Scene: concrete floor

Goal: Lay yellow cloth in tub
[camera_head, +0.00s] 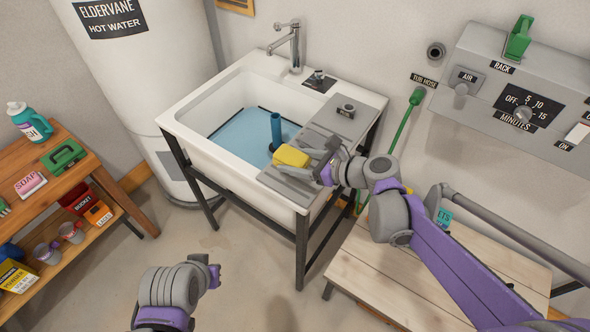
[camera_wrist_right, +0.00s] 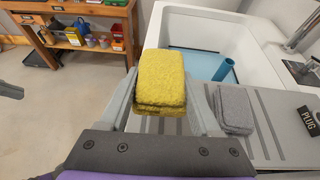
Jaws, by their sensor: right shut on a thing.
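A folded yellow cloth (camera_head: 291,156) is held at the fingertips of my right gripper (camera_head: 312,162), over the left edge of the grey drainboard beside the tub. In the right wrist view the yellow cloth (camera_wrist_right: 162,80) sits between the two fingers (camera_wrist_right: 165,105). The white tub (camera_head: 225,90) stands on a dark frame and holds blue water (camera_head: 243,130) with a blue standpipe (camera_head: 276,130) upright in it. My left gripper (camera_head: 212,272) is low at the bottom, away from the tub; its finger opening is unclear.
A grey folded cloth (camera_wrist_right: 233,107) lies on the drainboard (camera_wrist_right: 275,105). A faucet (camera_head: 290,45) stands at the tub's back. A wooden bench (camera_head: 385,285) is at right, a wooden shelf (camera_head: 90,170) at left.

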